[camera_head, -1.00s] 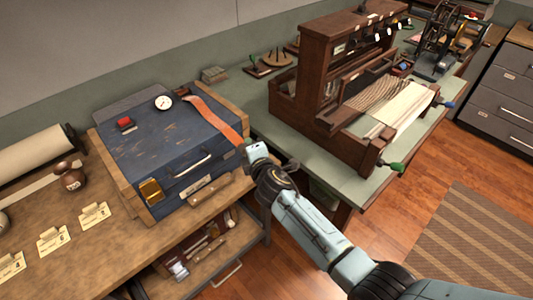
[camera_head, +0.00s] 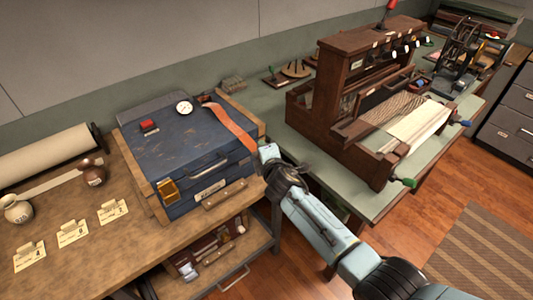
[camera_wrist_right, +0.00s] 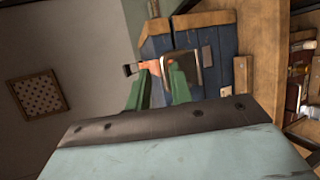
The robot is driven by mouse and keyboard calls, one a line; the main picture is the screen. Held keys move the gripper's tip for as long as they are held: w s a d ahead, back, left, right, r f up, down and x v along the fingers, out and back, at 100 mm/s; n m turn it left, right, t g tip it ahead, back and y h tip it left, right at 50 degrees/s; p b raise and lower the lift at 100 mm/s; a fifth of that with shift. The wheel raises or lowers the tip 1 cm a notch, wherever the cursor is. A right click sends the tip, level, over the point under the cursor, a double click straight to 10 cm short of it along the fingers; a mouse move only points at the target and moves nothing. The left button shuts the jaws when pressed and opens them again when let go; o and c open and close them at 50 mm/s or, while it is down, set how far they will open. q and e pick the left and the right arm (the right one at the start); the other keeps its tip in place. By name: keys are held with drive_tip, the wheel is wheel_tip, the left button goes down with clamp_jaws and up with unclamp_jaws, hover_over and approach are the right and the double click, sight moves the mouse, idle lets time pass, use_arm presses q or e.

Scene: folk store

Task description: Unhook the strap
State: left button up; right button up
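The orange strap (camera_head: 232,127) runs from a dark fitting on top of the blue case (camera_head: 185,145) down over its right side. Its lower end is beside my right gripper (camera_head: 262,152), which hides that end in the head view. In the right wrist view the green fingers of my right gripper (camera_wrist_right: 158,88) stand apart. The orange strap (camera_wrist_right: 153,66) shows at and beyond their tips, and a metal frame-like piece (camera_wrist_right: 182,68) is by the right finger. I see no firm grip on the strap. My left gripper is not in view.
The case stands on a wooden bench (camera_head: 100,265) with several paper tags and two small jars. A wooden loom (camera_head: 345,120) stands on a green table to the right. The case top holds a round dial (camera_head: 184,108) and a red-topped block (camera_head: 149,126).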

drive_tip(key=shift+o, duration=1.2)
drive_tip(key=shift+w+a+r, duration=0.1)
drive_tip(key=shift+a+r, duration=0.2)
drive_tip(key=shift+f, duration=0.15)
drive_tip(key=shift+f, duration=0.1)
drive_tip(key=shift+s+d, duration=0.15)
drive_tip(key=shift+s, duration=0.2)
drive_tip(key=p+v, duration=0.2)
drive_tip(key=v, duration=1)
drive_tip(key=shift+s+d+r+p, duration=0.2)
drive_tip(key=shift+s+r+p, duration=0.05)
drive_tip(key=shift+p, duration=0.1)
